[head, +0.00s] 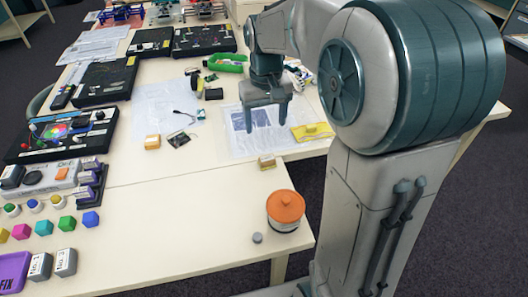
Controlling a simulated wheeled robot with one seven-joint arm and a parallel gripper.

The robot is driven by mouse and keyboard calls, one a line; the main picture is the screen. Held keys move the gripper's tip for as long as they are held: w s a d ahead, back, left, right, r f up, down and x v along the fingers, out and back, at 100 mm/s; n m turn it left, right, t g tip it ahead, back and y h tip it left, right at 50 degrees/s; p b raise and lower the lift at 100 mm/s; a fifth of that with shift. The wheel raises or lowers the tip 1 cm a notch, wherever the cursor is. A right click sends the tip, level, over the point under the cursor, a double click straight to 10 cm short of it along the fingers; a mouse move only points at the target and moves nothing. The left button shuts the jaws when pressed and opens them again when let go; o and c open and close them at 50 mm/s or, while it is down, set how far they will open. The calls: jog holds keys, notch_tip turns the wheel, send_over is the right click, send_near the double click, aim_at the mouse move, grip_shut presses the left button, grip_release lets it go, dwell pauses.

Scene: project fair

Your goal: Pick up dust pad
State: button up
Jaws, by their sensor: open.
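My gripper (266,126) is open and empty, pointing down over a printed white sheet (238,145) on the table. I cannot tell for sure which thing is the dust pad. A flat yellow pad or cloth (299,136) with a small yellow piece on it lies just right of my fingers. A small tan-and-white block (267,163) sits in front of the gripper near the sheet's front edge. A yellow-orange block with a pale top (152,142) sits to the left. How high the fingers are above the sheet is hard to judge.
An orange-lidded jar (285,211) and a small grey knob (257,238) stand at the table's front right corner. A green tray (227,63) lies behind the gripper. Black boards (60,134) and coloured cubes (67,224) fill the left. The front middle of the table (170,220) is clear.

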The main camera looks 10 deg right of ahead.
send_over(267, 158)
jog(key=f, duration=0.8)
jog(key=shift+s+a+f, duration=0.2)
jog(key=shift+s+a, duration=0.05)
jog(key=shift+a, duration=0.05)
jog(key=shift+w+d+f+p, duration=0.1)
jog(key=shift+f+p, duration=0.05)
jog(key=shift+f, duration=0.75)
jog(key=shift+w+d+f+p, duration=0.1)
jog(key=shift+d+f+p, duration=0.05)
jog(key=shift+f, duration=0.75)
jog(key=shift+w+d+f+p, duration=0.1)
jog(key=shift+f+p, duration=0.05)
jog(key=shift+f, duration=0.75)
jog(key=c, duration=1.1)
